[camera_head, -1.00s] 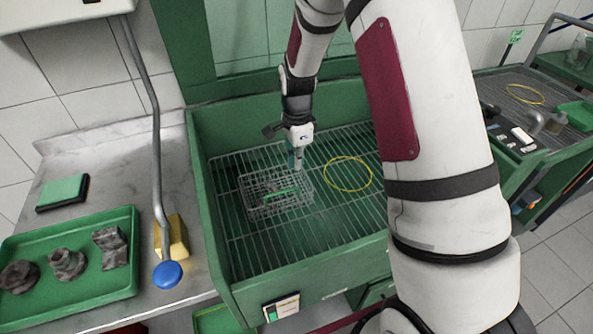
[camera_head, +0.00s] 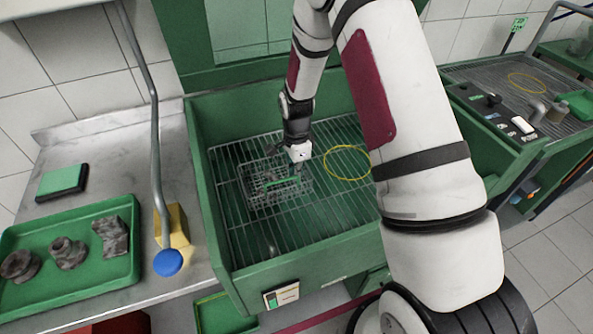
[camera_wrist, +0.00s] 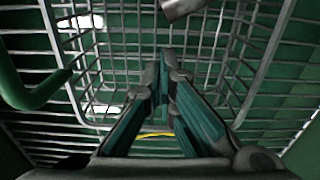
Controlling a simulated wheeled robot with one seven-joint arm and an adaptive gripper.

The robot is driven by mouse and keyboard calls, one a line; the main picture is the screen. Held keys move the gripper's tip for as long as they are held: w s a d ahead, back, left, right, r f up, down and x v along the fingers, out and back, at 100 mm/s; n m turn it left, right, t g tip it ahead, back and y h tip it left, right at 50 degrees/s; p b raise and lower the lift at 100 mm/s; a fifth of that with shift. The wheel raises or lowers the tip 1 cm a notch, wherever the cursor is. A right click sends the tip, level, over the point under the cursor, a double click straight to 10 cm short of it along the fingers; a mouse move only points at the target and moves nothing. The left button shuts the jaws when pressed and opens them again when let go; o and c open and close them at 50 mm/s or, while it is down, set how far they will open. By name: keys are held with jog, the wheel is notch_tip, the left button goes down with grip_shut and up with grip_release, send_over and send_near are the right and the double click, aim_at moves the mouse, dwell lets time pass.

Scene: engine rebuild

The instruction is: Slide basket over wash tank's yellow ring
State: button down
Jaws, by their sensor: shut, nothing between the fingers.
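The wire basket (camera_head: 262,203) sits on the slatted rack of the green wash tank (camera_head: 200,190). The yellow ring (camera_head: 325,168) lies flat on the rack, to the right of the basket and apart from it. My gripper (camera_head: 298,176) is low at the basket's right side, fingers pointing down. In the wrist view my gripper (camera_wrist: 165,65) is shut and empty, with basket wires (camera_wrist: 62,65) around the fingertips in the picture; contact cannot be told. The basket's green handle (camera_wrist: 35,95) is at the left, and a sliver of the yellow ring (camera_wrist: 155,135) shows below the fingers.
A green tray (camera_head: 75,292) with dark metal parts lies on the left counter. A grey pipe (camera_head: 148,100), a yellow block (camera_head: 178,226) and a blue knob (camera_head: 168,262) stand by the tank's left wall. The rack in front of the basket is clear.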

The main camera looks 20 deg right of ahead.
jog(key=d+b, duration=0.2)
jog(key=d, duration=0.6)
jog(key=d+b, duration=0.2)
jog(key=d, duration=0.6)
jog(key=w+d+b, duration=0.1)
jog(key=d+b, duration=0.1)
jog(key=d, duration=0.6)
jog(key=shift+d, duration=0.3)
